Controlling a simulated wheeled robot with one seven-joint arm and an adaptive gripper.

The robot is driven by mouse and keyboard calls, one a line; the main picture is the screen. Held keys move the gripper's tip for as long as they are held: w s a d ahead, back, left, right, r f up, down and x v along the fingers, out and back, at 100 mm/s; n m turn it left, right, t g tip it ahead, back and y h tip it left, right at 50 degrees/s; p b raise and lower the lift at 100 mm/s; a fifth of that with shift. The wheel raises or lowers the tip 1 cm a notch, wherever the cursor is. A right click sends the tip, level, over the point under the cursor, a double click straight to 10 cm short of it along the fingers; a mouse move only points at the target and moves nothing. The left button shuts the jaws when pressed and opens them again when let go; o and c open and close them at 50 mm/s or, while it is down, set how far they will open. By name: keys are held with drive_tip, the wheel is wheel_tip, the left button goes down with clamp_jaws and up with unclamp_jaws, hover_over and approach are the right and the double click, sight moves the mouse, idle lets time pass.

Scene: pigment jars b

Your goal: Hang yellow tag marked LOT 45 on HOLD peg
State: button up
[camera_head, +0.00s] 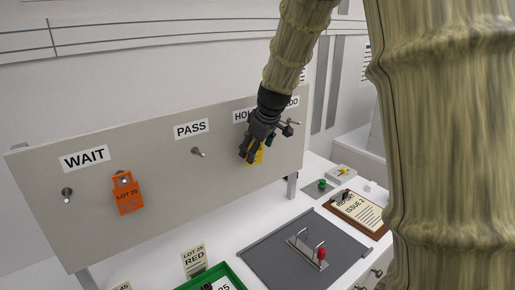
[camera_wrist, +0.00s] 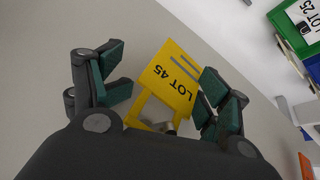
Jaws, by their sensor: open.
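The yellow tag marked LOT 45 (camera_wrist: 172,78) shows between the spread fingers of my gripper (camera_wrist: 160,82) in the wrist view. A grey metal peg end (camera_wrist: 166,127) shows at the tag's cut-out, so the tag appears to hang on it. In the head view my gripper (camera_head: 250,150) is at the board just below the partly covered HOLD label (camera_head: 240,116). A bit of the yellow tag (camera_head: 259,157) shows beside the fingers. The HOLD peg itself is hidden there by my gripper.
The grey board (camera_head: 105,215) also bears a bare WAIT peg (camera_head: 67,194), a bare PASS peg (camera_head: 198,152) and an orange LOT 25 tag (camera_head: 127,196) on a peg. Another peg (camera_head: 291,123) stands close right of my gripper. Below are a green tray (camera_head: 232,272) and a dark mat (camera_head: 262,262).

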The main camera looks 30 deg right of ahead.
drive_tip(key=shift+w+r, duration=0.15)
drive_tip(key=shift+r, duration=0.15)
drive_tip(key=v, duration=1.1)
drive_tip(key=shift+s+r, duration=0.2)
drive_tip(key=shift+s, duration=0.15)
drive_tip(key=shift+d, duration=0.2)
